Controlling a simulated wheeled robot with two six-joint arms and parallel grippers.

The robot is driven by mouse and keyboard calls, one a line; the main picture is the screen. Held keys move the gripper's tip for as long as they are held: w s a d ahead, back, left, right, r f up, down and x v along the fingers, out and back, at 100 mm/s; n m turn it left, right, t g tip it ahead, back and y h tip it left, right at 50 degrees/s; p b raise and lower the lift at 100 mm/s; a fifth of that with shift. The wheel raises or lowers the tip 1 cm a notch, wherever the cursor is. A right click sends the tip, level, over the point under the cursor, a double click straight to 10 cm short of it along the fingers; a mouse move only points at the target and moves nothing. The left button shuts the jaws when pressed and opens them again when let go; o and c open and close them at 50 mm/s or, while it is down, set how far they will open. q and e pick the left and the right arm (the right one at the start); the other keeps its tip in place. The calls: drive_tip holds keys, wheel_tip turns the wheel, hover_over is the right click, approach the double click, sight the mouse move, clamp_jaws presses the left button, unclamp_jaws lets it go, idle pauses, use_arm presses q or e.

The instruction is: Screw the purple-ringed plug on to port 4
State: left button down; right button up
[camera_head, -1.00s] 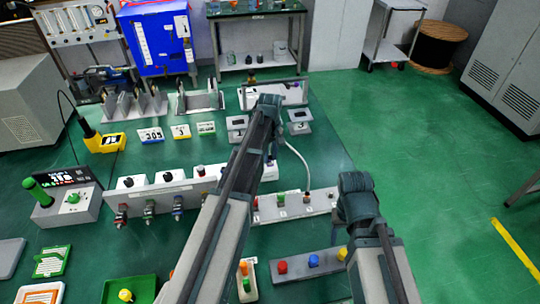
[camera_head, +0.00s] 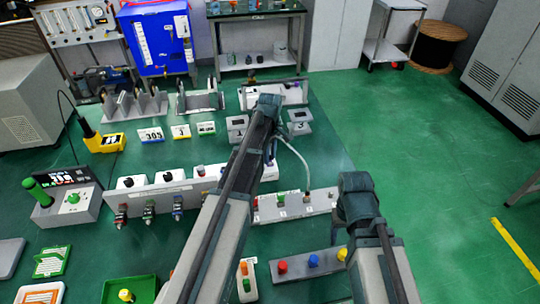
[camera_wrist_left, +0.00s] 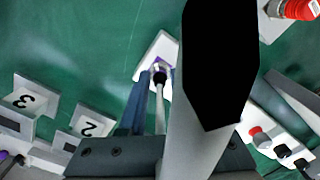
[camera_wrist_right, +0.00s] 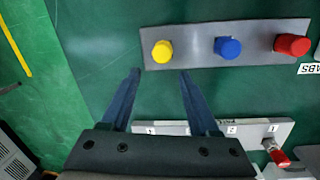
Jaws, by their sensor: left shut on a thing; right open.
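My left gripper (camera_wrist_left: 152,90) is shut on the purple-ringed plug (camera_wrist_left: 160,70); purple shows at its dark end, in front of a small white block (camera_wrist_left: 148,58). I cannot tell whether the plug touches the block. A pale cable (camera_head: 299,160) arches from there to the grey port strip (camera_head: 322,201). Port 4's label (camera_wrist_right: 150,130) shows at the strip's left end in the right wrist view, partly near my fingers. My right gripper (camera_wrist_right: 155,75) is open and empty, between the strip and a button bar.
The button bar (camera_wrist_right: 190,50) carries yellow, blue and red buttons. A white panel with several valves (camera_head: 160,195) stands left of my left arm. Two small stands numbered 2 (camera_wrist_left: 88,125) and 3 (camera_wrist_left: 30,97) are near my left gripper. The bench right of the stands is clear.

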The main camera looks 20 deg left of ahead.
use_arm(q)
drive_tip(key=c, duration=0.6)
unclamp_jaws()
wheel_tip(320, 180, up, 14)
drive_tip(key=p, duration=1.4)
use_arm(e)
wheel_tip(320, 180, up, 14)
use_arm(q)
drive_tip(key=shift+f, duration=0.1)
use_arm(e)
drive_tip(key=shift+f, duration=0.15)
